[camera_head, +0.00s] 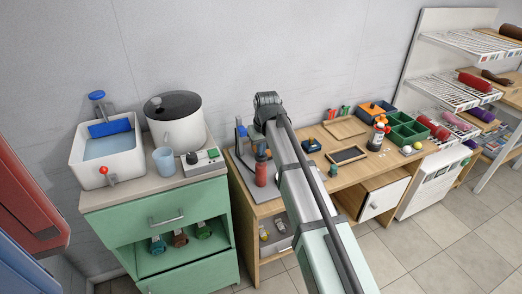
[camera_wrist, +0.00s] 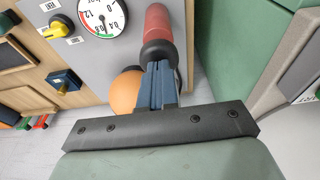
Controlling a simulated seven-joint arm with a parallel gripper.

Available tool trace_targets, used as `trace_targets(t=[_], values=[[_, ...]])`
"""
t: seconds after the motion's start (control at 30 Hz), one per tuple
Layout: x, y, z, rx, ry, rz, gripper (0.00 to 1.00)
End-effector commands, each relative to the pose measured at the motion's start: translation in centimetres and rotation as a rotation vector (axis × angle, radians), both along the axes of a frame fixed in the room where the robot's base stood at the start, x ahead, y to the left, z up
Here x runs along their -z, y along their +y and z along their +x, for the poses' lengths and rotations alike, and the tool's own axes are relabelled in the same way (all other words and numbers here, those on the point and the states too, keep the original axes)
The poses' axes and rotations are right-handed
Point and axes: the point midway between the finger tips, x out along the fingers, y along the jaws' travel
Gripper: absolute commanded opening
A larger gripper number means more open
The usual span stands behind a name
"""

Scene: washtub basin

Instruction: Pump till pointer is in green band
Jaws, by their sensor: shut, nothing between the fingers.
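The pressure gauge (camera_wrist: 101,14) is a white round dial with numbers and coloured arcs, partly cut off at the top of the wrist view. A red cylinder (camera_wrist: 157,22) with a dark collar stands on the grey panel, right of the gauge. It also shows in the head view (camera_head: 261,174). My gripper (camera_wrist: 158,66) has its blue fingers shut and empty, in line with the collar; contact cannot be told. An orange ball (camera_wrist: 126,92) is partly hidden behind the fingers.
A yellow knob (camera_wrist: 62,28) sits left of the gauge, and a blue block-like thing (camera_wrist: 64,80) lies beyond the panel. The green cabinet (camera_head: 155,228) stands close on the left. A chalkboard (camera_head: 348,155) and green tray (camera_head: 405,128) are farther right on the bench.

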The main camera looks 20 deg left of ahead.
Motion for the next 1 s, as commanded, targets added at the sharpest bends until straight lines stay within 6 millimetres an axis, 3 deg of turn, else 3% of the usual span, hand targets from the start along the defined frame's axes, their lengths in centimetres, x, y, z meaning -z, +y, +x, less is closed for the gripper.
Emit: trace_targets(t=[0.3, 0.57, 1.0], values=[[1.6, 0.0, -0.1, 0.0, 0.001, -0.001, 0.0], [1.5, 0.0, 0.0, 0.0, 0.001, -0.001, 0.0], [-1.1, 0.0, 0.0, 0.0, 0.0, 0.0, 0.0]])
